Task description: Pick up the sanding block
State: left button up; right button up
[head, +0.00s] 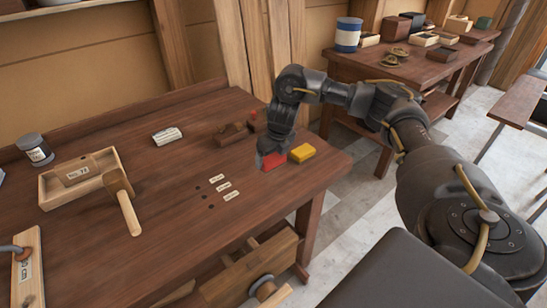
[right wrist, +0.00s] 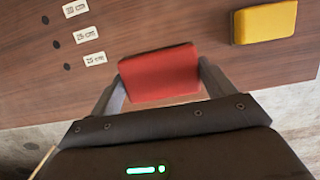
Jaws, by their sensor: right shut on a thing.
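A red block (head: 273,161), a plain slab with rounded edges, is at the right end of the brown workbench (head: 160,225). My right gripper (head: 274,150) reaches down over it from above. In the right wrist view the red block (right wrist: 159,73) sits between the two fingers (right wrist: 160,85), one against each short side, so the gripper is shut on it. I cannot tell whether it touches the bench top. A yellow block (head: 302,153) lies just right of it, apart from the gripper; it also shows in the right wrist view (right wrist: 264,22). My left gripper is out of view.
A mallet (head: 122,195) leans on a wooden tray (head: 70,182) at left. A wooden plane (head: 232,133) stands behind the gripper. Small white labels (head: 224,186) lie beside dark holes at mid-bench. The bench's right edge is close. A second table (head: 400,66) with boxes stands behind.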

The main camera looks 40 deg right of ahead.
jog(key=s+a+r, duration=0.4)
jog(key=s+a, duration=0.2)
jog(key=a, duration=0.1)
jog(key=shift+s+r, duration=0.25)
jog(key=shift+s, duration=0.05)
jog(key=o, duration=0.5)
jog(key=c, duration=0.4)
